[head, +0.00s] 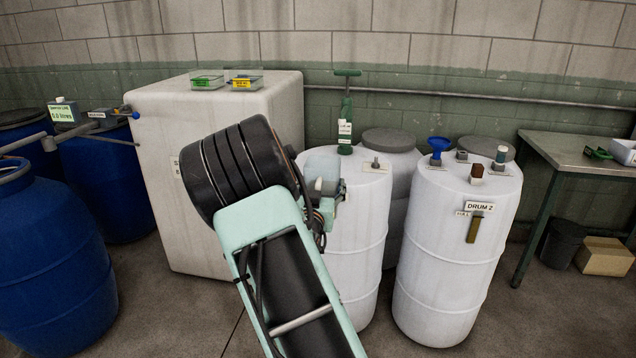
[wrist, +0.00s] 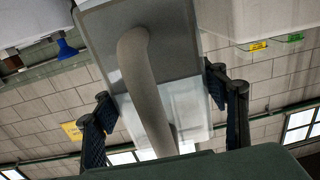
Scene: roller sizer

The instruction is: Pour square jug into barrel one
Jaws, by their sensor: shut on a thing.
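The square jug (head: 322,168) is a translucent, boxy container in front of the near white drum's top in the head view. In the wrist view the jug (wrist: 182,60) fills the middle, with its thick grey handle (wrist: 140,75) facing the camera. My gripper (wrist: 160,98) is shut on the jug, one dark finger on each side. In the head view my arm hides most of the gripper. The near white drum (head: 360,235) stands behind it, its left side hidden by my arm. No readable label says barrel one.
A green hand pump (head: 346,120) rises from the near white drum. Drum 2 (head: 440,270) stands to the right, with a blue funnel (head: 439,148) on top. A big white tank (head: 150,180) and blue barrels (head: 50,265) stand left. A metal table (head: 570,150) is far right.

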